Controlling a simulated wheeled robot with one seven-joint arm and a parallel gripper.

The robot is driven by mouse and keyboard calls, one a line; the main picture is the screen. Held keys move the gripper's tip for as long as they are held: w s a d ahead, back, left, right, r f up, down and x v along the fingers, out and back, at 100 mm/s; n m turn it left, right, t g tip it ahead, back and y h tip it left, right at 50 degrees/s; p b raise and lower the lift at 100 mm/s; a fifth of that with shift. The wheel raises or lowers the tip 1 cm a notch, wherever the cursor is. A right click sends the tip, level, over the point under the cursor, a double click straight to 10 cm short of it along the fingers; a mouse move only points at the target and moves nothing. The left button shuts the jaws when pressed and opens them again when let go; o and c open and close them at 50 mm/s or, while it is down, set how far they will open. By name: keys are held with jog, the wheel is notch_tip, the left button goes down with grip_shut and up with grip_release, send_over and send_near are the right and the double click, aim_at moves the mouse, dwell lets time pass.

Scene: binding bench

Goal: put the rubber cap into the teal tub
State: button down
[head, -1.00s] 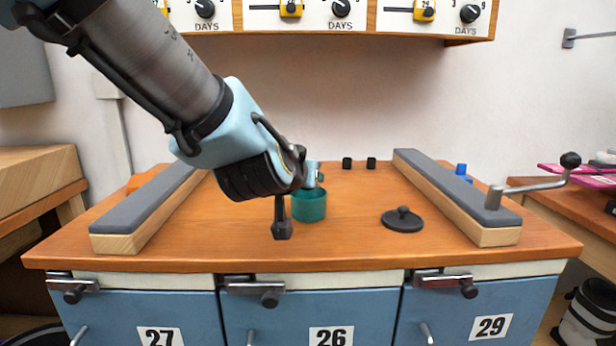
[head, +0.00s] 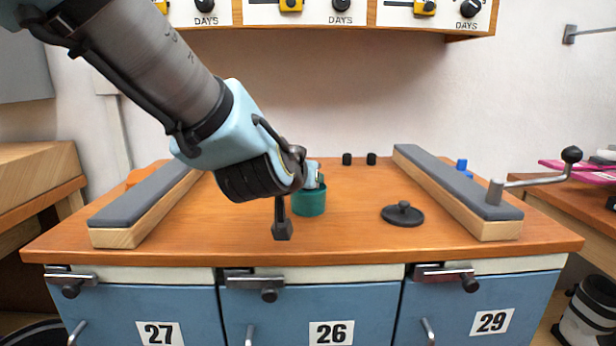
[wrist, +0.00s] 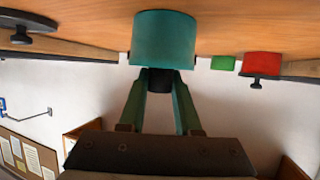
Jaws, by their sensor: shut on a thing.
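The teal tub (head: 308,203) stands upright on the bench, right of the dark post. It also shows upside down at the top of the wrist view (wrist: 164,38). My gripper (wrist: 160,86) is shut on a small black piece, the rubber cap (wrist: 160,80), between its green fingertips. The cap is close to the tub's rim in the wrist view; I cannot tell whether it is over the opening. In the head view my gripper (head: 317,178) is at the tub's upper edge, partly hidden by my wrist, and the cap cannot be made out.
A dark post (head: 281,225) with a wide foot stands in front of the tub. A black knobbed lid (head: 402,214) lies to the right. Grey-topped rails (head: 150,205) flank the bench. The front right is clear.

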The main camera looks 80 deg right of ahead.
jog(key=c, duration=0.5)
grip_release()
jog(key=v, duration=1)
jog(key=shift+a+r, duration=0.1)
jog(key=shift+a, duration=0.3)
